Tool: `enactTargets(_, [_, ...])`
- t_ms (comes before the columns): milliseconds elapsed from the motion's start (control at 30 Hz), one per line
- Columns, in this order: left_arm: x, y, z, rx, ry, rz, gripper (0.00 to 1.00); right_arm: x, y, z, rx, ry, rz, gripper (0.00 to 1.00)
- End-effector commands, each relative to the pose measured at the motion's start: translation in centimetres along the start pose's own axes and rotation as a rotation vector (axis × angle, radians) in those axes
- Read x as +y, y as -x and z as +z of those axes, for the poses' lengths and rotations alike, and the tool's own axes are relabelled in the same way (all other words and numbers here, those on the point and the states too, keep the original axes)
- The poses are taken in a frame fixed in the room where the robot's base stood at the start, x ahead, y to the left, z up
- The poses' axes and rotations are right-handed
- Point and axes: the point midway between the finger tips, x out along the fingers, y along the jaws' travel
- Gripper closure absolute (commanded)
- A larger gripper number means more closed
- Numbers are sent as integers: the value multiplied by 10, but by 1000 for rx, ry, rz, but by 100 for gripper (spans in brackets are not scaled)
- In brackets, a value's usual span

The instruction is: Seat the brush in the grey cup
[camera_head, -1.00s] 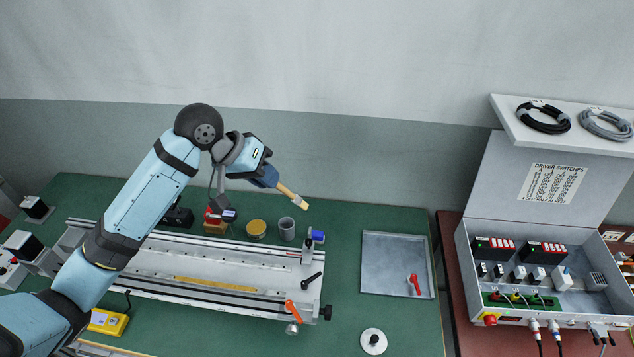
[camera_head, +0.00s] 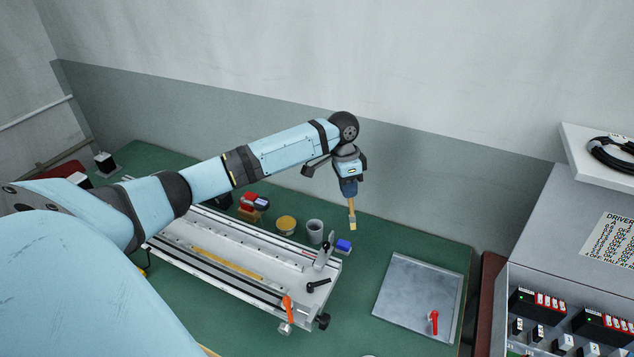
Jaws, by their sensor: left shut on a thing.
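The brush (camera_head: 352,215) has a wooden handle and a pale tip. My left gripper (camera_head: 350,191) is shut on it and holds it pointing down, nearly upright, in the air to the right of the grey cup. The grey cup (camera_head: 315,231) stands on the green table behind the rail unit, its open mouth facing up. The brush and the cup are apart. My right gripper is not in view.
A yellow round tin (camera_head: 286,224) stands left of the cup. A blue block (camera_head: 343,246) lies to its right, near the metal rail unit (camera_head: 225,263). A grey tray (camera_head: 400,300) with a red-handled part lies further right. The wall rises behind.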

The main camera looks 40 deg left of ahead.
Motion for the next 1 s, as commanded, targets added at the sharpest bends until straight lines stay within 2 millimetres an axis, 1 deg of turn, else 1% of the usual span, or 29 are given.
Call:
enactTargets(33, [-27, -13, 13, -28, -24, -31, 100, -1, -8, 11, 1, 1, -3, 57])
enactTargets(100, [-54, -20, 28, -60, -69, -64, 100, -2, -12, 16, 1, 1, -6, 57])
enactTargets(200, [-85, -25, 47, -91, -114, -101, 100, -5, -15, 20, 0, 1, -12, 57])
enactTargets(300, [-104, -26, 60, -110, -142, -125, 100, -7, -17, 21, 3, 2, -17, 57])
enactTargets(433, [-115, -27, 68, -120, -160, -139, 100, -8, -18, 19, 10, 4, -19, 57])
enactTargets(633, [-116, -32, 70, -122, -164, -140, 100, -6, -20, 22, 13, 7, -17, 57])
enactTargets(767, [-117, -38, 70, -121, -163, -140, 100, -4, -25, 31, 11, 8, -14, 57])
enactTargets(1000, [-119, -54, 71, -120, -163, -140, 100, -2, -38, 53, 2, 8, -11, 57])
